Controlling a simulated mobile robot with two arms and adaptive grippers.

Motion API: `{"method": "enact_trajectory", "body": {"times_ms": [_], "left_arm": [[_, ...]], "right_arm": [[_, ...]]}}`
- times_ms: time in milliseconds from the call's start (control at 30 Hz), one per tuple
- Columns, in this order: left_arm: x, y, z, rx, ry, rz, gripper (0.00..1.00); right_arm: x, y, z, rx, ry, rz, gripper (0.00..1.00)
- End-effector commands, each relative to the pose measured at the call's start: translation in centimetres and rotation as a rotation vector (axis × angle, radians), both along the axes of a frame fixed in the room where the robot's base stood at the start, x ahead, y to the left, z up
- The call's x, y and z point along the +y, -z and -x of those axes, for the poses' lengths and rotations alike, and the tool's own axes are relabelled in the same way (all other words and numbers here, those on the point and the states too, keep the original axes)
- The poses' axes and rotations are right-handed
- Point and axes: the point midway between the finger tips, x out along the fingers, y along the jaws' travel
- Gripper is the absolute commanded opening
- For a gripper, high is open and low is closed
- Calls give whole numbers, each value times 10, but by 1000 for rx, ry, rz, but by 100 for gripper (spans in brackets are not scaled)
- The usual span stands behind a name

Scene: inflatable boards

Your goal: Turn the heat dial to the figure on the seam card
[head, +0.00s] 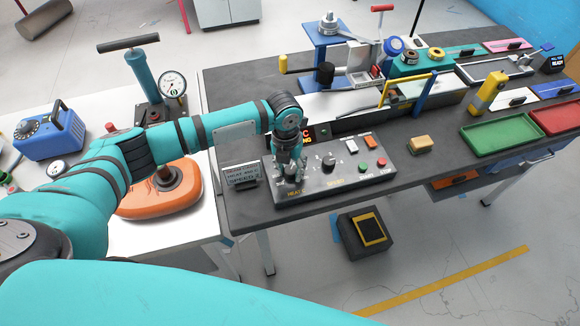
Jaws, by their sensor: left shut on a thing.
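The control panel (370,174) is a grey box at the front edge of the dark bench, with a "HEAT" label at its left end. My left gripper (291,174) points down over that end and is shut on the heat dial, which it mostly hides; the dial's pointer cannot be read. The seam card (242,176) stands just left of the panel; it has a heat line and a speed line, too small to read surely. A second dial (333,162), labelled speed, sits to the right of my gripper. My right gripper is not in view.
Green and red buttons (381,162) and two switches (361,142) are on the panel's right half. A sponge-like block (419,145) lies to its right, then a green tray (502,133). A lit display (310,134) is partly hidden behind my gripper. An orange inflatable (150,200) lies left.

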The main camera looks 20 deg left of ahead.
Motion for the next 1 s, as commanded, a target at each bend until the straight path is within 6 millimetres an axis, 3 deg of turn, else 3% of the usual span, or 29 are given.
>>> {"method": "enact_trajectory", "body": {"times_ms": [1000], "left_arm": [[-1, -3, 0, -1, -627, 1, 3]], "right_arm": [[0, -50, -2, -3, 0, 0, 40]]}}
